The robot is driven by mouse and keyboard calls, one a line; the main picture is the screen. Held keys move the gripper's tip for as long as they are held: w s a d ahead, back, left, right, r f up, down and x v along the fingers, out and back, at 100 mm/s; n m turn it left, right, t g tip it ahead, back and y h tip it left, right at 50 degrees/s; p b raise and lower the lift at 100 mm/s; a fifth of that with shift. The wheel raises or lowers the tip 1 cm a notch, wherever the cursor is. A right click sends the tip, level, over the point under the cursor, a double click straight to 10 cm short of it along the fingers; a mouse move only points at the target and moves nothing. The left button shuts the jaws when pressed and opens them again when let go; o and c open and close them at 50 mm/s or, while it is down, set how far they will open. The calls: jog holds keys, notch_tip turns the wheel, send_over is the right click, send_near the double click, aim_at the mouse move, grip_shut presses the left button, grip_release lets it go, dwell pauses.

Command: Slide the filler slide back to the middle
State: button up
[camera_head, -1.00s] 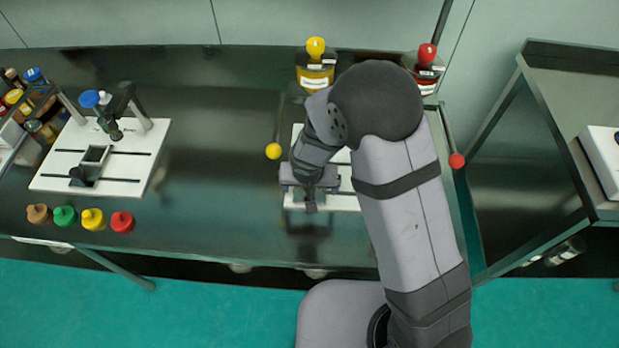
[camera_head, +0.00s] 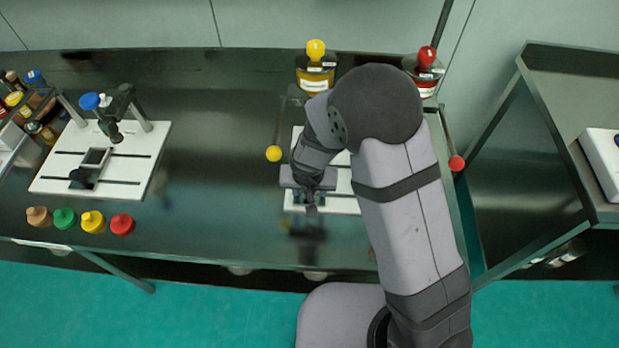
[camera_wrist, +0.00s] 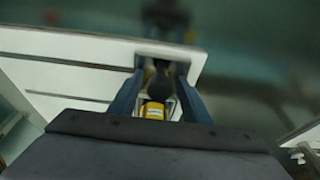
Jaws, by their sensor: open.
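The white station plate (camera_head: 342,204) with dark slots is under my arm at the right of the bench. It also shows in the wrist view (camera_wrist: 60,78). My gripper (camera_head: 311,208) is low over the plate's front left part, and its fingers also show in the wrist view (camera_wrist: 162,82). The fingers are open and stand on either side of a dark knob-like part (camera_wrist: 181,69) of the filler slide, near the plate's end. A yellow piece (camera_wrist: 153,110) shows between the fingers. Contact cannot be told. My arm hides most of the slide in the head view.
A yellow-topped bottle (camera_head: 316,72) and a red-topped bottle (camera_head: 426,68) stand behind the plate. A yellow ball (camera_head: 274,153) and a red ball (camera_head: 456,162) flank it. A second white station (camera_head: 60,180) and several coloured caps (camera_head: 93,220) are at left. The bench between is clear.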

jog(key=shift+d, duration=0.1)
jog(key=shift+d+b, duration=0.7)
jog(key=shift+d, duration=5.9)
jog(key=shift+o, duration=0.3)
jog(key=o, duration=1.1)
jog(key=shift+o, duration=0.2)
